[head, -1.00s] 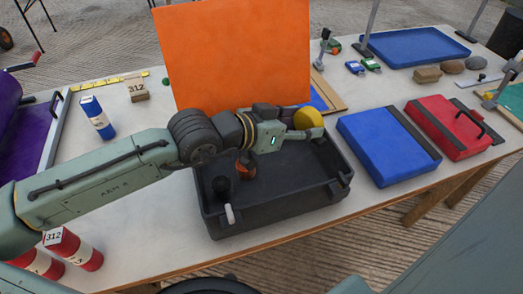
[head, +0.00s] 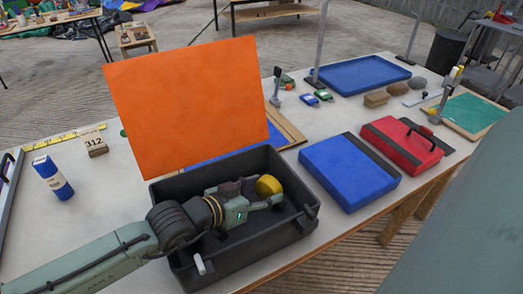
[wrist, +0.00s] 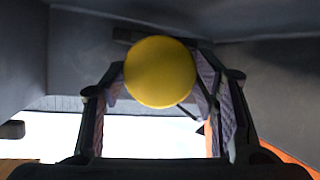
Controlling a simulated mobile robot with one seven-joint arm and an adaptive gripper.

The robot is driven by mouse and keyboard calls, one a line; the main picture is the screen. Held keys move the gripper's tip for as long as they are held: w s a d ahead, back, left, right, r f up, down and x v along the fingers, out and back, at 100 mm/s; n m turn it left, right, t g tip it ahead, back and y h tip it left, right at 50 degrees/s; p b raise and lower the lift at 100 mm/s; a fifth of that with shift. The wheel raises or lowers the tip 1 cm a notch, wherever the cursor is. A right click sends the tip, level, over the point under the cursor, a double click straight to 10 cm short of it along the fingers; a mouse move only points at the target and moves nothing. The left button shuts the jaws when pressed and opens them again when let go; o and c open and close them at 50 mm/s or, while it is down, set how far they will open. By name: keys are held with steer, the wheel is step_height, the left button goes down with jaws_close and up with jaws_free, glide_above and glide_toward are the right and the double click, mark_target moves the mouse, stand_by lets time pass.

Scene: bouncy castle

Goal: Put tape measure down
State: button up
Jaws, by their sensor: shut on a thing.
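The tape measure seems to be the round yellow thing (head: 269,185) in my gripper (head: 262,198). In the wrist view it shows as a yellow disc (wrist: 160,72) between the two finger pads, and the gripper (wrist: 160,85) is shut on it. My gripper reaches into the open black case (head: 305,214), near its right part. Dark grey case walls surround the fingers in the wrist view. I cannot tell whether the yellow thing touches the case floor.
An orange panel (head: 190,105) stands upright behind the case. A blue case (head: 349,172) and a red case (head: 402,143) lie to the right. A blue tray (head: 362,76) lies farther back.

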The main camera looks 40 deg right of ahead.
steer(key=shift+f+b, duration=0.4)
steer(key=shift+f, duration=0.2)
steer(key=o, duration=1.3)
steer(key=shift+o, duration=0.2)
steer(key=shift+r, duration=0.1)
